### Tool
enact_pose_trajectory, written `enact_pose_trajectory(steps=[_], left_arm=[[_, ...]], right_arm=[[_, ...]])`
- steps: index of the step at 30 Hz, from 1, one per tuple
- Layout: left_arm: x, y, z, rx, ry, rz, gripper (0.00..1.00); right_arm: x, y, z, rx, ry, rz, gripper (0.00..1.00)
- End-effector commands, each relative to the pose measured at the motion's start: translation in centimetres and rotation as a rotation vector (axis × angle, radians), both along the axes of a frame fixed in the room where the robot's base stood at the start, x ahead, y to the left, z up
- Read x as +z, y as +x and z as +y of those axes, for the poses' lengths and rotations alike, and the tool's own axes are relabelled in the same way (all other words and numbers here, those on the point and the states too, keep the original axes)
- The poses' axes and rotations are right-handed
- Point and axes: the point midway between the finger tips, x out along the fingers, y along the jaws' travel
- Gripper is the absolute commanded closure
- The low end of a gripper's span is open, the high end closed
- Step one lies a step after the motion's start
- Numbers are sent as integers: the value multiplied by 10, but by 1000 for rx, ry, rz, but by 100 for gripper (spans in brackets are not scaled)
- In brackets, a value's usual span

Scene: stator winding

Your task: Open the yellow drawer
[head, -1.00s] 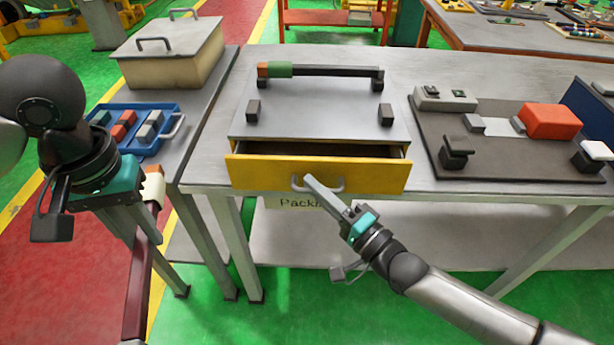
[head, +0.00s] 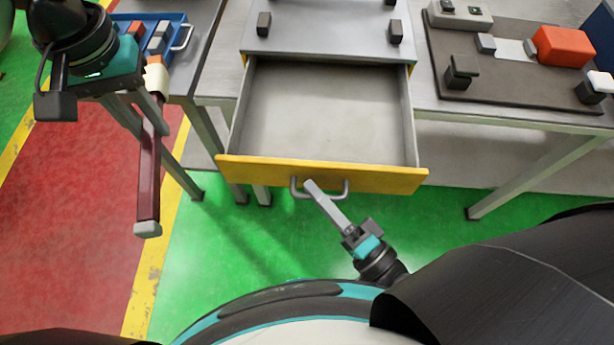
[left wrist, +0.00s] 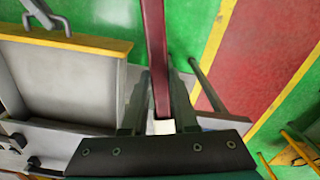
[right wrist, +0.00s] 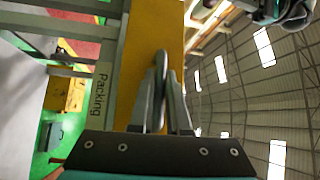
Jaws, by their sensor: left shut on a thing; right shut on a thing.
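The yellow drawer (head: 385,180) is pulled far out of its cabinet in the head view, and its grey inside (head: 325,110) is empty. My right gripper (head: 312,186) is shut on the drawer's grey handle (head: 346,188). In the right wrist view the handle (right wrist: 160,75) stands between the two fingers, in front of the yellow drawer face (right wrist: 138,60). My left gripper (head: 153,90) is at the left, shut on a dark red bar (head: 148,185) with pale ends, which hangs down. The bar (left wrist: 155,40) also shows in the left wrist view.
A blue tray (head: 180,17) with small blocks lies on the left table. A dark board (head: 510,90) with a red block (head: 562,47) lies on the bench at right. Green floor is open below the drawer.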

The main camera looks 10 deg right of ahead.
Motion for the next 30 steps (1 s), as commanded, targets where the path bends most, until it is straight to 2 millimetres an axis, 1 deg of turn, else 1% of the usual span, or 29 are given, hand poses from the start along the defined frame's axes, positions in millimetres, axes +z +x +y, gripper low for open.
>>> enact_pose_trajectory(steps=[8, 9, 12, 19, 22, 26, 30], left_arm=[[0, 0, 0, 0, -1, -2, 100], [0, 0, 0, 0, -1, -2, 100], [0, 0, 0, 0, -1, -2, 100], [0, 0, 0, 0, -1, -2, 100], [0, 0, 0, 0, -1, -2, 100], [-1, 0, 0, 0, -1, -2, 100], [-3, 0, 0, 0, -1, -2, 100]], right_arm=[[0, 0, 0, 0, -1, 0, 100], [0, 0, 0, 0, -1, 0, 82], [0, 0, 0, 0, -1, 0, 73], [0, 0, 0, 0, 0, 1, 73], [-2, -5, -3, 1, -2, 3, 73], [-5, -22, -12, 2, -3, 5, 73], [-9, -48, -27, 2, -4, 7, 73]])
